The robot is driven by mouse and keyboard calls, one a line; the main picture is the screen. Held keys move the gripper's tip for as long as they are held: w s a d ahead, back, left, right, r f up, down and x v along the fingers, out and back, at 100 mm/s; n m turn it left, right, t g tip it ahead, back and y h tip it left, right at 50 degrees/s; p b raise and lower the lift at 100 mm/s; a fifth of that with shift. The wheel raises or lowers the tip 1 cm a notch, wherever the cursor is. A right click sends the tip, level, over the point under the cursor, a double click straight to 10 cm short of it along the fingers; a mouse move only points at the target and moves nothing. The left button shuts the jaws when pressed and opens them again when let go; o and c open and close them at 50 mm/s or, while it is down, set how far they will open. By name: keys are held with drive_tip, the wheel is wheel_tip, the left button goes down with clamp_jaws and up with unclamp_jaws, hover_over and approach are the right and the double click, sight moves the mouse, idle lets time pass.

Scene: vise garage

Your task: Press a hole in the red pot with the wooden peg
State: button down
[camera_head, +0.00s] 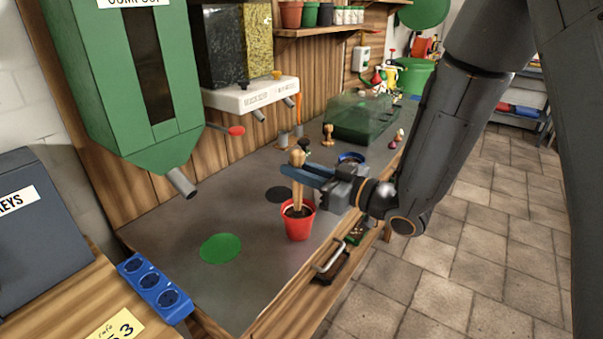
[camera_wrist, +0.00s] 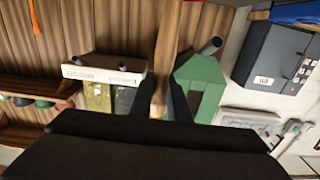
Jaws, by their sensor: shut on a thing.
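The red pot (camera_head: 299,226) stands on the grey bench top in the head view, with dark soil showing at its rim. The wooden peg (camera_head: 297,190) is upright, its lower end at the soil inside the pot. How deep the tip goes, I cannot tell. My gripper (camera_head: 294,173) is shut on the peg's upper part, above the pot. In the wrist view the peg (camera_wrist: 166,60) shows between the fingers, and the pot is not visible there.
A green compost dispenser (camera_head: 130,85) hangs at left with its spout over the bench. A green disc (camera_head: 220,248) and a black disc (camera_head: 279,194) lie on the bench. A transparent green box (camera_head: 362,118) stands farther back. A blue socket strip (camera_head: 155,286) is at the front left.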

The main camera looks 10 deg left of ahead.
sight(298, 151)
drive_tip(key=shift+r+p, duration=1.6)
drive_tip(key=shift+r, duration=0.85)
drive_tip(key=shift+r+p, duration=2.15)
drive_tip(key=shift+r, duration=0.85)
